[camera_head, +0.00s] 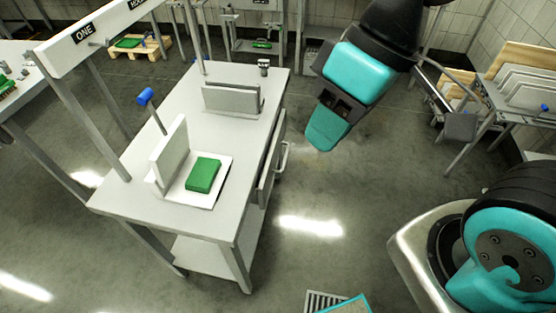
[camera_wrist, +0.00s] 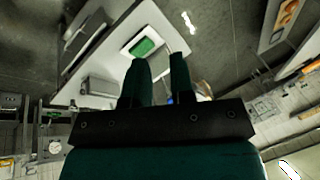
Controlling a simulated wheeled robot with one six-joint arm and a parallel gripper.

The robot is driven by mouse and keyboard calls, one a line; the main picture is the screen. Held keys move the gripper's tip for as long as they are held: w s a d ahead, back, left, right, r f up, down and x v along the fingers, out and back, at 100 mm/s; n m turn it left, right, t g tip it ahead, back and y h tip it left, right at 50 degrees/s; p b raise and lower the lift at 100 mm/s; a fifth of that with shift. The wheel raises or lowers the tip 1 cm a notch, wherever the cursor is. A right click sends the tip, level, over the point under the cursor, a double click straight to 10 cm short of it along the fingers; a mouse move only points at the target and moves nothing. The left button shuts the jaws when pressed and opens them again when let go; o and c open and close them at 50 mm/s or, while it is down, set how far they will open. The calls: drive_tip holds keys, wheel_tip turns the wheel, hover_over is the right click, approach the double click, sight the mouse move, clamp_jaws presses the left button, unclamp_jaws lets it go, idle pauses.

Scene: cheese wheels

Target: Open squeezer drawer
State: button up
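The white table (camera_head: 222,120) carries an upright white plate press with a blue-knobbed lever (camera_head: 145,96). A green block (camera_head: 203,174) lies on a white board beside the upright plate; it also shows in the wrist view (camera_wrist: 143,46). A drawer front (camera_head: 265,172) is on the table's right side, below the top, with a pale bar handle (camera_head: 284,158). I cannot tell for sure whether the drawer is fully shut. My gripper (camera_head: 323,138) is in the air right of the table, apart from the handle. In the wrist view its two fingers (camera_wrist: 159,62) are spread with nothing between them.
A second low white press (camera_head: 233,97) and a small dark-topped item (camera_head: 263,66) stand farther back on the table. A rack with white boards (camera_head: 527,92) stands at the right.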

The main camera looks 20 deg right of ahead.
drive_tip(key=w+f+m+y+b, duration=0.15)
drive_tip(key=w+f+b, duration=0.25)
drive_tip(key=f+b, duration=0.4)
drive_tip(key=w+f+m+y+b, duration=0.1)
drive_tip(key=w+f+y+b, duration=0.1)
drive_tip(key=w+f+b, duration=0.5)
drive_tip(key=m+t+y+b, duration=0.2)
drive_tip(key=m+t+b, duration=1.15)
drive_tip(key=b, duration=1.15)
approach(285, 156)
drive_tip(key=shift+m+g, duration=0.3)
drive_tip(key=shift+g, duration=0.15)
drive_tip(key=b+x, duration=0.1)
drive_tip(key=x, duration=0.9)
drive_tip(key=shift+w+d, duration=0.1)
drive_tip(key=shift+w, duration=0.1)
clamp_jaws()
